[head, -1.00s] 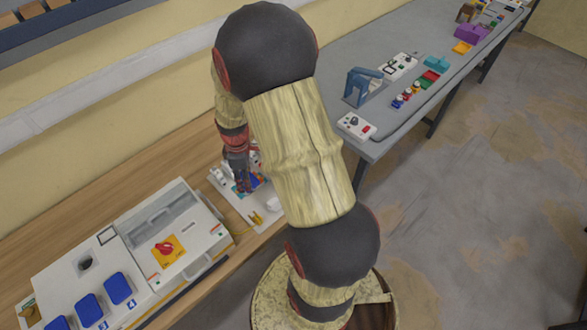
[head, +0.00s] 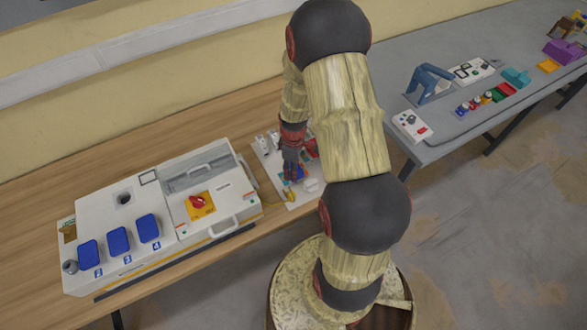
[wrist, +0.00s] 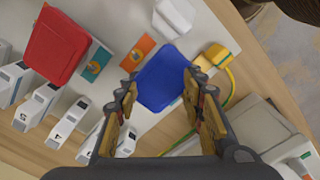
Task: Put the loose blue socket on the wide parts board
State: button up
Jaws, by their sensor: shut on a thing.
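The blue socket (wrist: 163,78) is a dark blue square piece with rounded corners. My gripper (wrist: 163,92) is shut on it, with one finger at each side. In the head view my gripper (head: 292,178) points down over the white parts board (head: 264,163), and a bit of blue (head: 299,173) shows at its fingertips. The board (wrist: 205,42) also bears a red socket (wrist: 60,45) and a white socket (wrist: 175,16). A teal label and an orange label (wrist: 137,52) lie between them. I cannot tell whether the blue socket touches the board.
White breakers (wrist: 67,123) stand along one side of the board. A yellow plug with a green-yellow wire (wrist: 217,54) is close by the blue socket. A large white box (head: 185,167) with several blue lids stands left. A grey table (head: 395,105) with other parts is right.

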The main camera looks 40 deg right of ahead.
jog(key=shift+r, duration=0.1)
jog(key=o, duration=1.2)
jog(key=a+r+m+t+p, duration=0.1)
jog(key=a+r, duration=0.4)
jog(key=r, duration=0.9)
jog(key=a+r+m+t+p, duration=0.1)
jog(key=a+r, duration=0.3)
jog(key=r, duration=0.9)
jog(key=s+a+r+m+t, duration=0.3)
jog(key=s+a+r+m, duration=0.1)
jog(key=s+a+r, duration=0.8)
jog(key=shift+r+t, duration=0.3)
jog(key=shift+r, duration=0.1)
